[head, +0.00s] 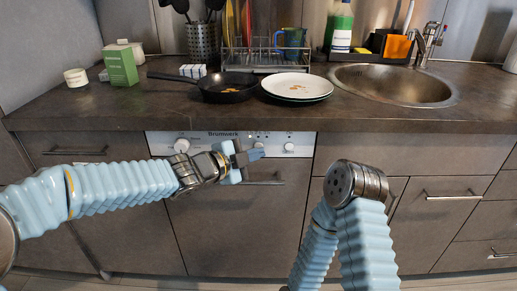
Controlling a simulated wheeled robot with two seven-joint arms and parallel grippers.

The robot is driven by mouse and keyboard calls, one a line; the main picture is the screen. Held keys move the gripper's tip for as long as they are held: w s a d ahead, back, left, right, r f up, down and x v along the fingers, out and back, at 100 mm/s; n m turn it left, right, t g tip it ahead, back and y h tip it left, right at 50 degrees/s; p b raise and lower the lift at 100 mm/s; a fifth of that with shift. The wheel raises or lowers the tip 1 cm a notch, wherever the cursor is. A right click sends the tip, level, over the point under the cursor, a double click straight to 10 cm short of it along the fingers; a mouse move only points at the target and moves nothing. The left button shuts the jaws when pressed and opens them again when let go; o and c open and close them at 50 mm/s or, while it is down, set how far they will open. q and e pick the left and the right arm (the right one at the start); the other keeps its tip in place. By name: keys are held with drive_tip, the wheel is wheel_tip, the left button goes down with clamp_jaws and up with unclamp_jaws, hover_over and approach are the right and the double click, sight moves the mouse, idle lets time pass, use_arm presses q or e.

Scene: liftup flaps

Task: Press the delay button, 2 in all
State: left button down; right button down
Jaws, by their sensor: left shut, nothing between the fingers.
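The dishwasher's white control panel (222,141) runs under the worktop, with the name Brumwerk, a round dial (181,145) at left, a smaller knob (289,147) at right and small buttons right of the middle. The labels are too small to read, so I cannot tell which button is delay. My left gripper (256,155) is shut and empty, its fingertips at the lower part of the panel just below the small buttons; I cannot tell whether they touch it. My right arm is bent in front of the cabinets, and its gripper is not in view.
The dishwasher door handle (265,182) lies just below my left gripper. On the worktop (150,119) stand a black pan (229,87), white plates (297,86), a green box (121,65) and a dish rack. A sink (393,85) is at right.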

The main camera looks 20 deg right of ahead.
use_arm(q)
drive_tip(key=shift+s, duration=0.2)
drive_tip(key=shift+s, duration=0.1)
drive_tip(key=shift+s+a+b, duration=0.25)
drive_tip(key=shift+s+b, duration=0.2)
drive_tip(key=shift+s, duration=0.3)
drive_tip(key=shift+s+a+b, duration=0.25)
drive_tip(key=shift+s+b, duration=0.25)
drive_tip(key=shift+s, duration=0.3)
drive_tip(key=shift+s+a+b, duration=0.25)
drive_tip(key=shift+s+b, duration=0.2)
drive_tip(key=shift+s, duration=0.3)
idle(0.9)
